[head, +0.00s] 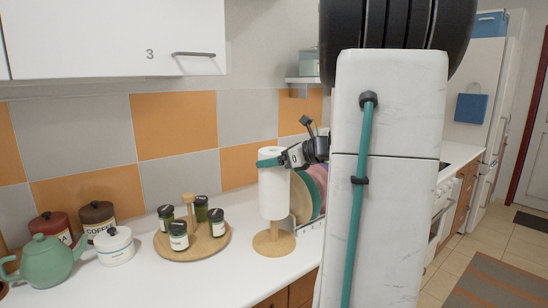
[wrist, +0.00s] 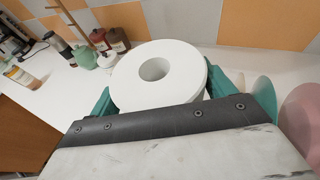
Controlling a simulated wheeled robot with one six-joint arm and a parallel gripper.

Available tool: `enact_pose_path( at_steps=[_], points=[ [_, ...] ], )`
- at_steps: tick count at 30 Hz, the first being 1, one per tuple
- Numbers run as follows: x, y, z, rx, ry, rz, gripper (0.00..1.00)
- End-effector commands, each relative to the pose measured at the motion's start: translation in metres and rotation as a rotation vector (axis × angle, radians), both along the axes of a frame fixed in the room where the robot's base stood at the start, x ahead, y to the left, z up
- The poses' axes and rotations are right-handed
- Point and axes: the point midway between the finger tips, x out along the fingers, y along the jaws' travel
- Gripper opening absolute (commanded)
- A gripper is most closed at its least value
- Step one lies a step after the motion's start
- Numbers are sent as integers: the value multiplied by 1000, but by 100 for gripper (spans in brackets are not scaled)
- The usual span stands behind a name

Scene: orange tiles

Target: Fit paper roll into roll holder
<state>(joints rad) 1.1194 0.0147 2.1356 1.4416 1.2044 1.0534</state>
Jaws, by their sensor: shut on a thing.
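The white paper roll (head: 273,190) is upright over the counter. My gripper (head: 270,161) is shut on it near its top, with a teal finger across its side. In the wrist view the roll (wrist: 190,82) fills the space between the teal fingers, and its core hole faces the camera. No post shows sticking out of the hole. The wooden roll holder (head: 273,244) stands on the counter directly below the roll. A short piece of its post shows between the roll's lower end and the round base. The rest of the post is hidden, seemingly by the roll.
A rack of coloured plates (head: 315,190) stands close behind and right of the roll. A round wooden tray (head: 192,246) with several dark jars is to the left. A white canister (head: 116,246), red and brown canisters and a green teapot (head: 48,258) are farther left.

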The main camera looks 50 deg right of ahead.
Motion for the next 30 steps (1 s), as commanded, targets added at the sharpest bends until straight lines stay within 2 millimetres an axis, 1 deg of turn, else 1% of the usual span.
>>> enact_pose_path(
  at_steps=[30],
  points=[
    [0,0,-26,1,0,0,42]
  ],
)
